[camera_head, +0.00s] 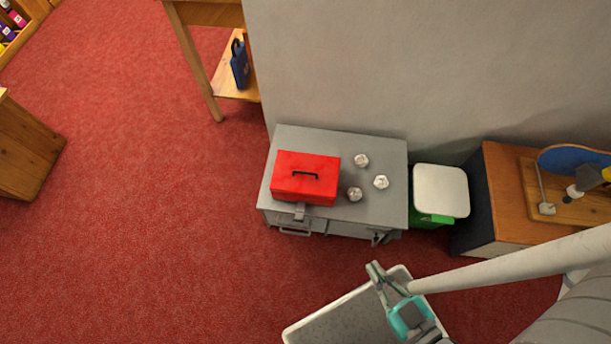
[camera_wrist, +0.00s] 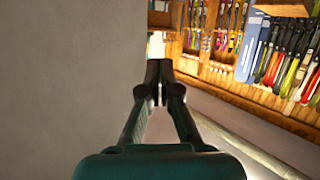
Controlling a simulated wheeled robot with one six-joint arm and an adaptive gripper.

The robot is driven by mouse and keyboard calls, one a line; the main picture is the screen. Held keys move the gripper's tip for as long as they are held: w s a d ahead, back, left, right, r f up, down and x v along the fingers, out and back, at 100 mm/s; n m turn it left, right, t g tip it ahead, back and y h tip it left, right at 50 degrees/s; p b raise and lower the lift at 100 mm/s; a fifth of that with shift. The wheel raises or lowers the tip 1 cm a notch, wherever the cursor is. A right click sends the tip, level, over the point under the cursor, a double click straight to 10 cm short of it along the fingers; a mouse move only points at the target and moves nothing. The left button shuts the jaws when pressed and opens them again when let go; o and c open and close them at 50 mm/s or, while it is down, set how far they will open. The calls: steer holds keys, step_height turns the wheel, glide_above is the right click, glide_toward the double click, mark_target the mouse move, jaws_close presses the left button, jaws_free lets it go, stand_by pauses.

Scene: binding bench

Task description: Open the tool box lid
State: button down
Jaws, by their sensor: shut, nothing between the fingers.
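The red tool box (camera_head: 306,178) sits on the left part of a grey cabinet top (camera_head: 345,210). Its lid looks shut, with a dark handle (camera_head: 305,174) on top. A small grey tab (camera_head: 299,211) shows at its front edge. My gripper (camera_head: 374,268) is in front of the cabinet, to the lower right of the tool box and apart from it. In the wrist view my gripper (camera_wrist: 158,80) is shut and empty. The tool box does not show in the wrist view.
Three crumpled pale balls (camera_head: 361,160) lie right of the tool box. A green bin with a whitish lid (camera_head: 441,190) stands right of the cabinet, then a wooden bench (camera_head: 510,190). A grey wall rises behind. Red carpet (camera_head: 150,200) is clear at left. Hanging tools (camera_wrist: 280,60) show in the wrist view.

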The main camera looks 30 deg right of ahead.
steer(key=w+f+n+g, duration=0.1)
steer(key=w+f+n, duration=0.25)
steer(key=f, duration=0.35)
steer(key=w+f+n+g, duration=0.1)
steer(key=w+f+n, duration=0.1)
steer(key=f+n, duration=0.4)
steer(key=n+g+h, duration=0.5)
steer(key=n+h, duration=0.1)
steer(key=n, duration=1.2)
glide_toward(304, 184)
step_height(304, 184, up, 4)
steer(key=x, duration=1)
steer(key=shift+s+f, duration=0.1)
steer(key=shift+f, duration=0.1)
steer(key=shift+r, duration=0.15)
